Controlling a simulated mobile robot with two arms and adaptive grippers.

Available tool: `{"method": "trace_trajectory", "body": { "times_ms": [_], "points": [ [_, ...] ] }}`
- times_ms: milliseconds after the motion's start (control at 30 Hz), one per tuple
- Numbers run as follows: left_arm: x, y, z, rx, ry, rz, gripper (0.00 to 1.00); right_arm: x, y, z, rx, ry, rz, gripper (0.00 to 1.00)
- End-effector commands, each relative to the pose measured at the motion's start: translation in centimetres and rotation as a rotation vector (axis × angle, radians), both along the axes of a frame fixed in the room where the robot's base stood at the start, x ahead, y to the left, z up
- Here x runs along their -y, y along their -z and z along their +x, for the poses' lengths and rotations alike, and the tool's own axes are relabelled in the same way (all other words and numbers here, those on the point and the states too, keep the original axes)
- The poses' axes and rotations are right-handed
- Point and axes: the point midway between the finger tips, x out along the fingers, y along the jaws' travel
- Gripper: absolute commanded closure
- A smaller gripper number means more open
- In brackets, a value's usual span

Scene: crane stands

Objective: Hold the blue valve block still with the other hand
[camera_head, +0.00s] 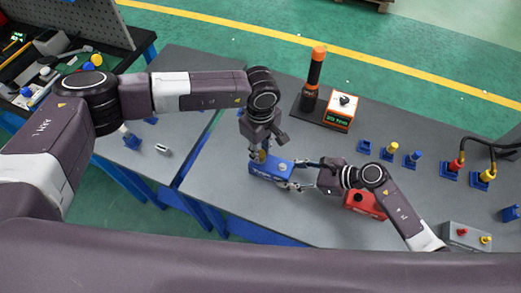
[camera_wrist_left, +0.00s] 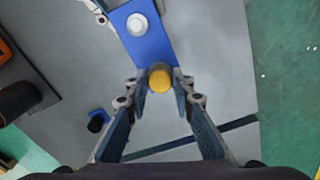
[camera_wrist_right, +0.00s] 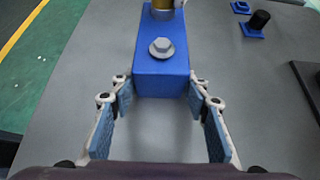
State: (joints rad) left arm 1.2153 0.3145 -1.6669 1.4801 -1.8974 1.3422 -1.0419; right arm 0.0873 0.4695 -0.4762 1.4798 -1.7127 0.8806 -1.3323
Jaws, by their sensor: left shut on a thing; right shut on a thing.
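The blue valve block (camera_head: 268,168) lies on the grey table in the head view. It also shows in the left wrist view (camera_wrist_left: 150,45) and the right wrist view (camera_wrist_right: 162,75). A yellow, brass-like knob (camera_wrist_left: 159,79) is at one end of the block, and a grey hex bolt head (camera_wrist_right: 161,47) is on its top. My left gripper (camera_head: 259,152) comes down from above and is shut on the yellow knob. My right gripper (camera_head: 292,173) reaches in from the right, its fingers either side of the block's bolt end, shut on the block.
A red box (camera_head: 364,204) sits near my right wrist. Behind are an orange-and-black upright tool (camera_head: 314,75) and a white-and-orange device (camera_head: 341,112) with a green display. Several small blue stands (camera_head: 388,154) are to the right. The table left of the block is mostly clear.

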Motion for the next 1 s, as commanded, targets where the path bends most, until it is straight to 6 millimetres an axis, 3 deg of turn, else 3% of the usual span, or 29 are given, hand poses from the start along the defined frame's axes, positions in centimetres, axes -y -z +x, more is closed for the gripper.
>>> {"method": "trace_trajectory", "body": {
  "times_ms": [200, 567, 700, 733, 900, 1000],
  "points": [
    [0.02, 0.00, -0.01, 0.000, 0.175, 0.000, 1.00, -0.03, -0.02, -0.01, 0.000, 0.000, 0.001, 0.90],
    [0.04, -0.01, 0.00, 0.001, 0.212, -0.001, 1.00, -0.03, -0.02, 0.00, 0.000, 0.000, 0.001, 0.90],
    [0.07, -0.03, 0.03, 0.001, 0.365, -0.001, 1.00, -0.03, -0.02, 0.00, 0.000, 0.000, 0.001, 0.90],
    [0.07, 0.00, 0.01, 0.000, 0.388, -0.001, 0.77, -0.03, -0.02, 0.00, 0.000, 0.000, 0.001, 0.90],
    [0.07, 0.02, -0.02, 0.000, 0.378, -0.001, 0.58, -0.03, -0.02, 0.00, 0.000, 0.000, 0.001, 0.90],
    [0.04, 0.02, -0.01, 0.000, 0.378, -0.001, 0.58, -0.03, -0.02, 0.00, 0.000, 0.000, 0.001, 0.90]
  ]
}}
